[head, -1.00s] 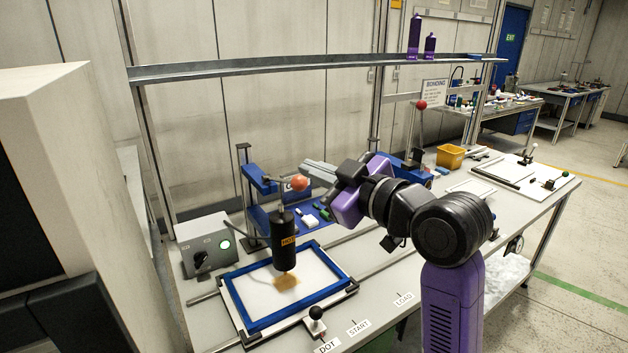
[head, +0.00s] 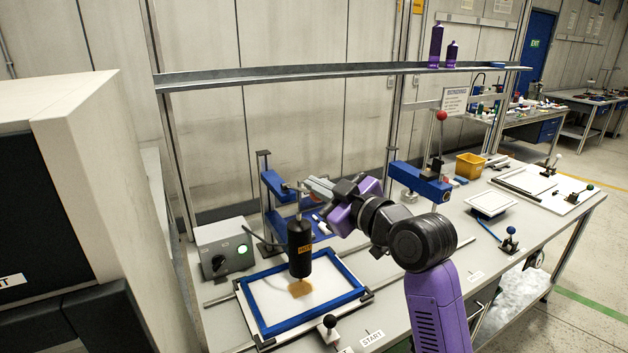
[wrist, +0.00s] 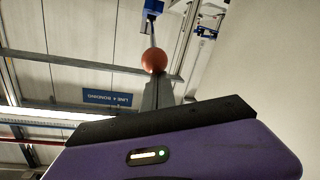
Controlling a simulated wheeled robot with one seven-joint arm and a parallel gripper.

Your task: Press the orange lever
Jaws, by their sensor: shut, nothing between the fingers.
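The orange ball of the lever (wrist: 154,59) shows in the wrist view, right at my fingertips, with its thin rod running away behind it. Whether the fingers touch the ball or are just short of it, I cannot tell. In the head view my gripper (head: 308,184) covers the spot of the ball, above the black cylinder marked HOT (head: 300,250). My gripper is shut and empty, also seen in the wrist view (wrist: 156,82). The cylinder stands over a brown patch inside the blue frame (head: 345,272).
A grey control box (head: 224,250) with a lit green button stands left of the frame. A blue press (head: 420,180) and a red ball knob (head: 441,115) are to the right. A metal shelf (head: 300,76) runs above. A yellow bin (head: 470,166) stands farther back.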

